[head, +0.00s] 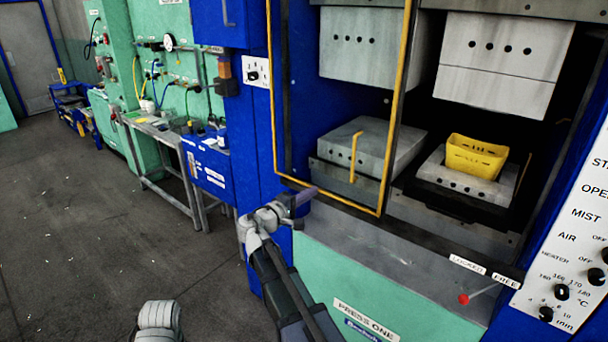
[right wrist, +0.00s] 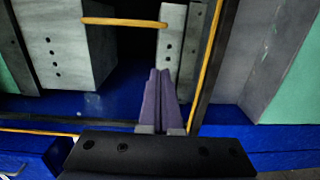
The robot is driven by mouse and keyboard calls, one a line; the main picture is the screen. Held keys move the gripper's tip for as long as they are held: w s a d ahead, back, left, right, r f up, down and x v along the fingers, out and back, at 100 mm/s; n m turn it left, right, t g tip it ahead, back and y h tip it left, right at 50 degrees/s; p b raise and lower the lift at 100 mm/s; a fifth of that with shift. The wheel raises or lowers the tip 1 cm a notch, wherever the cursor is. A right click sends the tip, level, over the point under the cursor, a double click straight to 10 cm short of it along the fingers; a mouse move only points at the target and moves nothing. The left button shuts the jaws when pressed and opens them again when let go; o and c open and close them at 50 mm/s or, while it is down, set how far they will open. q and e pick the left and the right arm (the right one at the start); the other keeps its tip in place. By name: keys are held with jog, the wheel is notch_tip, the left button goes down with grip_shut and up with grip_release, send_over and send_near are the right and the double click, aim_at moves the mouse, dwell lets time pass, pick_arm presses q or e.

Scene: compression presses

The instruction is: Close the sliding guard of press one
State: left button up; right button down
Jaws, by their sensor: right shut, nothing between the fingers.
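The sliding guard of press one is a see-through panel in a yellow frame (head: 273,100). It stands across the left part of the press opening, and the right part is uncovered. Its yellow handle (head: 355,155) is a short upright bar on the panel; it also shows in the right wrist view (right wrist: 122,22), lying across the top. My right gripper (head: 310,193) is shut and empty, with purple fingers, near the guard's lower left edge and below and left of the handle. Its fingers (right wrist: 158,80) point toward the guard; whether they touch it I cannot tell. My left gripper is out of view.
A yellow basket (head: 476,156) sits on the right lower block inside the press. A red-knobbed lever (head: 464,298) is on the front ledge by a label reading FREE. The control panel (head: 570,250) stands at the right. Open floor lies left, before a workbench (head: 160,128).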

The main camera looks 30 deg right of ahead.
jog(key=w+d, duration=0.1)
jog(key=d, duration=1)
jog(key=shift+d+r, duration=0.25)
jog(key=shift+r, duration=0.05)
